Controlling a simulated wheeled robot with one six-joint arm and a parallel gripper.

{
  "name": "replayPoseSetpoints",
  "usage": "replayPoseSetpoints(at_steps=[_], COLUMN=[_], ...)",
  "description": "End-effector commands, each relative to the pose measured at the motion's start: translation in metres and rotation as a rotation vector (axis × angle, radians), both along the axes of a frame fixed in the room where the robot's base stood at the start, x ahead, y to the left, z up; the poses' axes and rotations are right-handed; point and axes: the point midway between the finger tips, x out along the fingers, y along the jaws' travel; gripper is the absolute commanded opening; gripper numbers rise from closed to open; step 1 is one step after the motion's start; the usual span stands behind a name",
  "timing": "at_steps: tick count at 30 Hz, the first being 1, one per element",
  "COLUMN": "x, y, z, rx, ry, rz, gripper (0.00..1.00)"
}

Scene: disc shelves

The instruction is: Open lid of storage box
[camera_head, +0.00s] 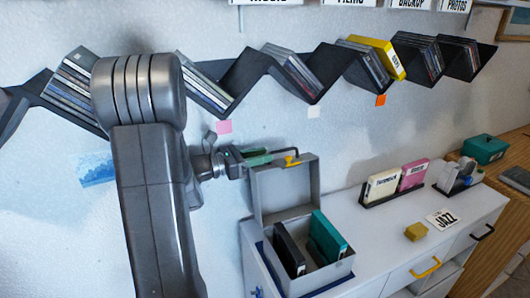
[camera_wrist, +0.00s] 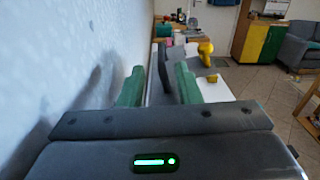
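The grey storage box (camera_head: 318,278) stands on the left part of the white cabinet top. Its lid (camera_head: 286,191) is raised, standing about upright at the back of the box. Inside the box are a black case (camera_head: 289,250) and a teal case (camera_head: 326,237). My gripper (camera_head: 262,157) is at the upper left of the lid, close to its top edge. In the wrist view its green-padded fingers (camera_wrist: 158,88) are apart. A dark bar (camera_wrist: 164,66) shows between or just beyond them, and a yellow piece (camera_wrist: 206,50) lies to its right. Whether the fingers touch the lid is unclear.
A zigzag wall shelf (camera_head: 243,75) filled with discs runs above. On the cabinet (camera_head: 375,234), right of the box, are a rack with cream (camera_head: 382,186) and pink (camera_head: 413,175) cases, a yellow block (camera_head: 416,231) and a JAZZ label (camera_head: 443,219). The wall is close behind.

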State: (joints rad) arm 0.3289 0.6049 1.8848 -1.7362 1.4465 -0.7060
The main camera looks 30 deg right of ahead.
Motion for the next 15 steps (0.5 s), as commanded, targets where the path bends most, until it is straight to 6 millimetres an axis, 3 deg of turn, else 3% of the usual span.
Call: replayPoseSetpoints(at_steps=[6,15], x=[-0.002,-0.002], y=[-0.016,-0.018], z=[0.000,0.000], rx=[0.000,0.000], ry=[0.000,0.000], rz=[-0.001,0.000], gripper=[0.31,0.31])
